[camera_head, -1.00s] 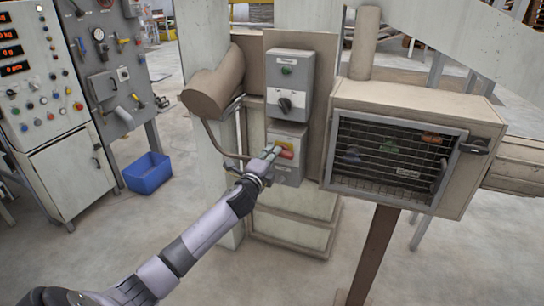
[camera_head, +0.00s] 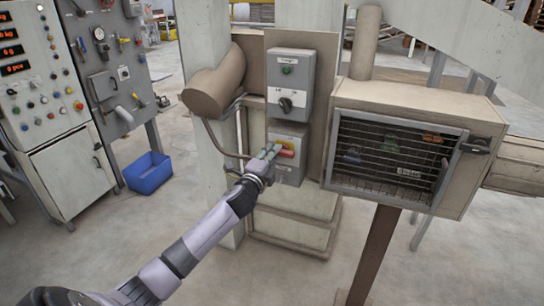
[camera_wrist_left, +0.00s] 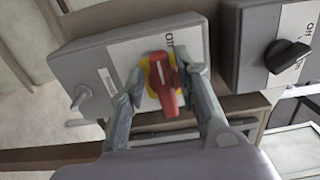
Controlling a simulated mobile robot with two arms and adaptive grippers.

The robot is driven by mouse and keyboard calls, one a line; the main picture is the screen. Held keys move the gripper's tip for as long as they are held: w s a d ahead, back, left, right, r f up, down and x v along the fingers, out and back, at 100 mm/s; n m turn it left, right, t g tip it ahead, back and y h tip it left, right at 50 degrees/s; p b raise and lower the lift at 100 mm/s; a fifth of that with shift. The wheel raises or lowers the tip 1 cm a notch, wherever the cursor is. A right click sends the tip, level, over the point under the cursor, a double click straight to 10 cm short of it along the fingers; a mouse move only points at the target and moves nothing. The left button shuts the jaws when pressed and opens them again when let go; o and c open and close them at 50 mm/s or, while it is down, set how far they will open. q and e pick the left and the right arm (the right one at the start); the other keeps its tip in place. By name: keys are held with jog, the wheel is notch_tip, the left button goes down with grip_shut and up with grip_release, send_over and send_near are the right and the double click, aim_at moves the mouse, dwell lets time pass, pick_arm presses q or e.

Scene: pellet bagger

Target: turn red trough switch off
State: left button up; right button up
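The red trough switch is a red handle (camera_wrist_left: 164,88) on a yellow plate (camera_wrist_left: 150,72), on the front of the lower grey switch box (camera_head: 290,175). In the wrist view the handle runs nearly up and down, tilted slightly, with partly covered lettering near its upper end. My left gripper (camera_head: 272,158) is at this box in the head view, partly covering the switch. In the wrist view its two fingers (camera_wrist_left: 160,80) stand apart on either side of the handle; the right finger is very close to it, and I cannot tell if it touches. My right gripper is not in view.
An upper grey box (camera_head: 290,82) with a black knob (camera_head: 286,104) is directly above. A brown pipe (camera_head: 218,85) and a thin bent tube (camera_head: 215,138) are to the left. A mesh-fronted cabinet (camera_head: 480,107) stands right. A blue bin (camera_head: 148,173) lies on the floor.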

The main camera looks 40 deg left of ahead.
pick_arm(q)
jog(key=shift+o, duration=0.4)
jog(key=v, duration=1.2)
jog(key=shift+d+r, duration=0.1)
